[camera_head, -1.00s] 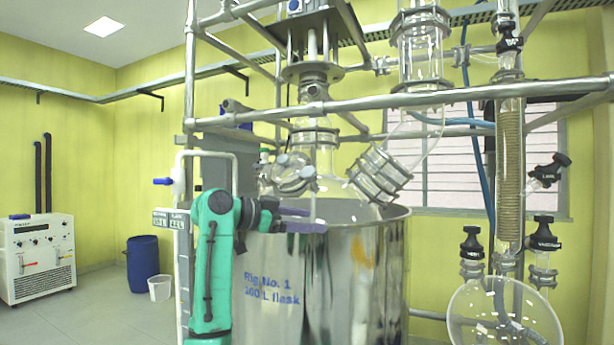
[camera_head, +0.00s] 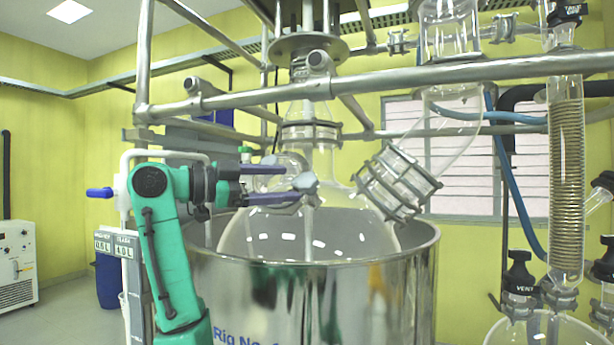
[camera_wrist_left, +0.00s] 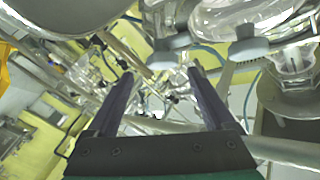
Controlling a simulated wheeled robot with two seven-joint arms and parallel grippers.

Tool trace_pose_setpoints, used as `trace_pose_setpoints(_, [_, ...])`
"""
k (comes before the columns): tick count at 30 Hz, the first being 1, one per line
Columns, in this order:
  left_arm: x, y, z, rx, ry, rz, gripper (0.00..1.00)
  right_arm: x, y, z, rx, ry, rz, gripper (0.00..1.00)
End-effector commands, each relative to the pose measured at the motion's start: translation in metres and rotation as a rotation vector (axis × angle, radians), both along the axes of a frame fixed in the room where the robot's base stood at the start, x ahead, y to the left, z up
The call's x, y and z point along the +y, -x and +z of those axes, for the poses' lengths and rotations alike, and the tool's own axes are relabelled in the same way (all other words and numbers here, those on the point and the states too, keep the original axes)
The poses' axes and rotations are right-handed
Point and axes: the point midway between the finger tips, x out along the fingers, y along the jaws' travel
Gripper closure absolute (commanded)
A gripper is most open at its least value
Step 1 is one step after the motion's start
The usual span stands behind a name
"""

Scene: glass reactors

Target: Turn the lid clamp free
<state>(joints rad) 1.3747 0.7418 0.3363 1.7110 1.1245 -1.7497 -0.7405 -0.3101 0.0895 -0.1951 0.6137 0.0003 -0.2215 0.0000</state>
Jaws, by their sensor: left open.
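A grey clamp knob (camera_head: 305,182), which looks like the lid clamp, sits on the side neck of the big glass flask (camera_head: 300,235). My left gripper (camera_head: 287,184) is open, its two dark fingers pointing right toward the knob, one above the other in the head view. The fingertips are close to the knob; I cannot tell whether they touch it. In the left wrist view, a grey knob (camera_wrist_left: 168,48) shows just beyond and between the fingertips (camera_wrist_left: 163,75). The glass port behind the upper finger is partly hidden. My right gripper is not in view.
The flask stands in a shiny steel vessel (camera_head: 320,285). A metal frame bar (camera_head: 400,77) crosses above my left gripper. A clamped, slanted glass joint (camera_head: 397,183) is to the right, and a white pipe with a blue handle (camera_head: 100,192) stands left of my arm.

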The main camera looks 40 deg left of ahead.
Motion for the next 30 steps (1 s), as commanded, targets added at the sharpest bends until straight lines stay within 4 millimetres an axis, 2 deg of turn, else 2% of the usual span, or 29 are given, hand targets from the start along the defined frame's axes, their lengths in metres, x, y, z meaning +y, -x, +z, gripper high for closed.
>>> trace_pose_setpoints(1, [-0.006, -0.013, 0.004, 0.004, 0.002, -0.005, 0.13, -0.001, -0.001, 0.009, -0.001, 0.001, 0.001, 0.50])
trace_pose_setpoints(3, [-0.011, -0.030, 0.003, 0.005, 0.001, -0.004, 0.13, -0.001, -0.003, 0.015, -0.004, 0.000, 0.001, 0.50])
trace_pose_setpoints(7, [-0.019, -0.051, 0.003, 0.001, 0.001, -0.003, 0.13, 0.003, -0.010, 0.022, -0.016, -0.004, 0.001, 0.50])
trace_pose_setpoints(11, [-0.022, -0.060, 0.000, 0.002, 0.000, 0.000, 0.13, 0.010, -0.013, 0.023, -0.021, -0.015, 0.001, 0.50])
trace_pose_setpoints(17, [-0.022, -0.061, -0.001, 0.000, 0.001, 0.000, 0.13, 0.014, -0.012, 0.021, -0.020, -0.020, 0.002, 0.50])
trace_pose_setpoints(18, [-0.022, -0.061, -0.001, 0.000, 0.001, 0.000, 0.21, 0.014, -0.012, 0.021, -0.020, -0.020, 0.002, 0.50])
trace_pose_setpoints(20, [-0.022, -0.061, -0.001, 0.002, 0.000, 0.000, 0.44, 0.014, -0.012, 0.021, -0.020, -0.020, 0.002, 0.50])
trace_pose_setpoints(24, [-0.022, -0.061, 0.000, 0.002, 0.000, 0.000, 0.97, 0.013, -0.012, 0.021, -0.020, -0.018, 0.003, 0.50])
trace_pose_setpoints(30, [-0.022, -0.061, -0.001, -0.001, 0.006, 0.005, 0.99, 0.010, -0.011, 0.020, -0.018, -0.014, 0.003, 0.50])
